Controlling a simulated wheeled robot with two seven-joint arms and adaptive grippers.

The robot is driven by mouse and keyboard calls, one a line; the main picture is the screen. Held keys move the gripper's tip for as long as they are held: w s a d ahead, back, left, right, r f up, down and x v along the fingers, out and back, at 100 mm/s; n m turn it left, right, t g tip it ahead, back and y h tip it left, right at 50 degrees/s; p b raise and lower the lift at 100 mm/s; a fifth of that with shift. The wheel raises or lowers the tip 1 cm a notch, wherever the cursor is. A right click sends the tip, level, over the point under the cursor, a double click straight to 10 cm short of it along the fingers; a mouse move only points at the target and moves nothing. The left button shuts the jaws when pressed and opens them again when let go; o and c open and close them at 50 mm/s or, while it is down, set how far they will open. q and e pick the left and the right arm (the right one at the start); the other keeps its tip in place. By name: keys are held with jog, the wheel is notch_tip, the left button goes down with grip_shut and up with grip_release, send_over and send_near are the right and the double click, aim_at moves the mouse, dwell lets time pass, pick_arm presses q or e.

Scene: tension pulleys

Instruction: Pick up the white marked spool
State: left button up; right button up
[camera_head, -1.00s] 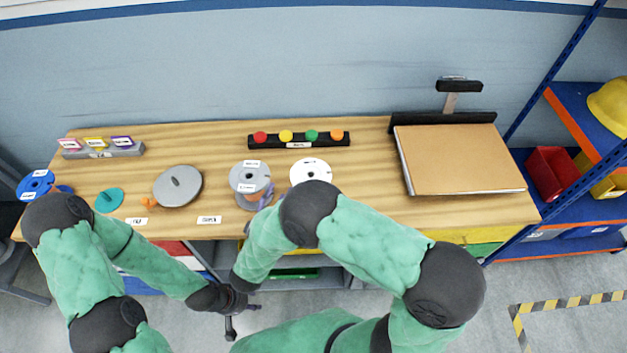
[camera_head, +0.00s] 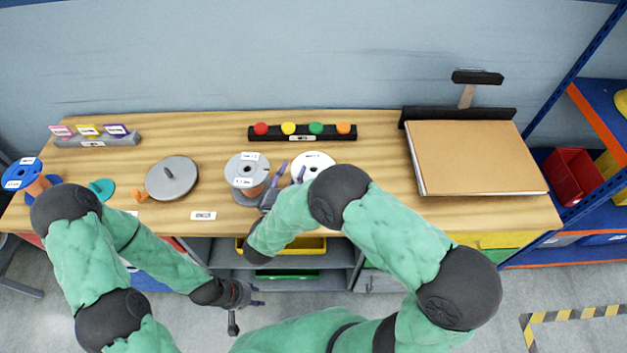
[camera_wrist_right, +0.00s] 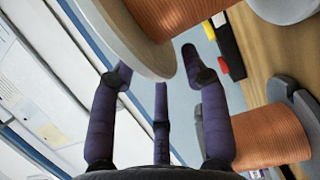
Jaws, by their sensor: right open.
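The white marked spool (camera_head: 313,160) stands on the table, right of a grey spool (camera_head: 246,169); its white top flange with a label shows, its lower part is hidden by my right arm. In the right wrist view the white spool's pale flange (camera_wrist_right: 128,38) and copper winding (camera_wrist_right: 168,14) fill the top. My right gripper (camera_head: 291,169) is open and empty between the two spools. Its purple fingers (camera_wrist_right: 157,65) are spread beside the white spool's flange; contact is unclear. My left gripper (camera_head: 250,294) hangs in front of the table, seemingly empty; its opening is unclear.
The grey spool's copper winding (camera_wrist_right: 270,138) is close to the right gripper's other side. A bar with coloured buttons (camera_head: 302,132) lies behind. A grey disc (camera_head: 172,178) and a blue spool (camera_head: 22,173) stand left; a brown board (camera_head: 475,157) lies right.

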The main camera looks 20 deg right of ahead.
jog(key=x, duration=0.1)
jog(key=b+x, duration=0.1)
jog(key=x, duration=0.1)
jog(key=b+x, duration=0.1)
jog(key=shift+d+f, duration=0.3)
jog(key=shift+w+d+r, duration=0.1)
jog(key=shift+w+d, duration=0.1)
jog(key=shift+w, duration=0.15)
jog(key=shift+r, duration=0.1)
grip_shut()
